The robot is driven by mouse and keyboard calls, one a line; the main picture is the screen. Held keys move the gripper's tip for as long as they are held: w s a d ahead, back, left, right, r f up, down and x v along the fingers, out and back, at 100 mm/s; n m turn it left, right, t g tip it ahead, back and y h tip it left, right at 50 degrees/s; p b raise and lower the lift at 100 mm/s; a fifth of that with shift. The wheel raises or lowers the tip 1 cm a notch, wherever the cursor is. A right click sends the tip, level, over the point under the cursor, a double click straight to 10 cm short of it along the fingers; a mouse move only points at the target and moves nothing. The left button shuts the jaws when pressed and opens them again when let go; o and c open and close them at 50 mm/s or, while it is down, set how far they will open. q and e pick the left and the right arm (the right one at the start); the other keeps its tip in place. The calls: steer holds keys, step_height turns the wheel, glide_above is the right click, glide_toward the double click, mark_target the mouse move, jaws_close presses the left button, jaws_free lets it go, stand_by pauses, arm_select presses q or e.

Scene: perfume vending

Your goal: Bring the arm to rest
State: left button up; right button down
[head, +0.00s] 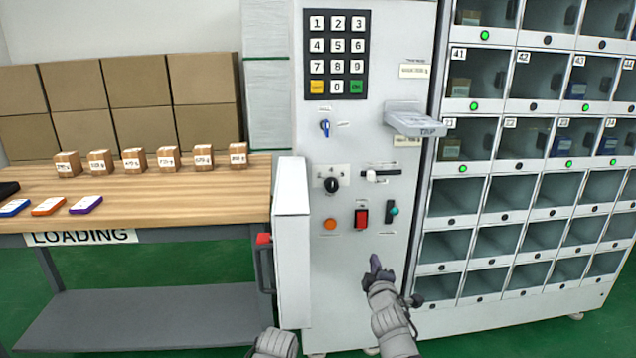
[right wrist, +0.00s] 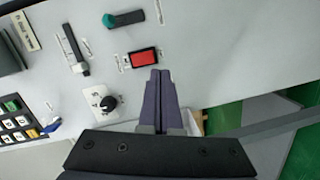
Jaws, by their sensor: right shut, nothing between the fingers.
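My right gripper (head: 376,263) is in front of the lower part of the grey control panel (head: 345,270), below the red rocker switch (head: 361,217). Its purple-grey fingers are together and empty. In the right wrist view, the shut fingers (right wrist: 158,85) point toward the panel, with the red switch (right wrist: 143,59) just beyond their tips; I cannot tell any contact. My left arm shows only as a grey link at the bottom edge of the head view; its gripper is out of frame.
The panel carries a keypad (head: 337,55), a black knob (head: 331,185), an orange button (head: 330,224) and a protruding tray (head: 416,120). An open white door (head: 291,240) juts out at left. Glass lockers (head: 485,244) stand right. A wooden table (head: 150,196) holds small boxes.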

steer(key=s+a+f+m+g, duration=0.3)
steer(key=s+a+f+g, duration=0.15)
steer(key=f, duration=0.25)
steer(key=s+a+f+m+g, duration=0.3)
steer(key=s+f+g, duration=0.15)
steer(key=f, duration=0.25)
steer(key=s+a+f+m+g, duration=0.2)
steer(key=s+a+g, duration=0.15)
steer(key=s, duration=0.45)
steer(key=s+a+f+m+g, duration=0.1)
steer(key=s+a+f+g, duration=0.25)
steer(key=s, duration=0.35)
step_height(320, 180, up, 39)
steer(key=s+g+p, duration=0.1)
steer(key=s+p, duration=0.1)
steer(key=p, duration=3.6)
steer(key=shift+f+m+y+p, duration=0.15)
steer(key=shift+m+y+p, duration=0.15)
steer(key=shift+d, duration=0.1)
steer(key=shift+w, duration=0.1)
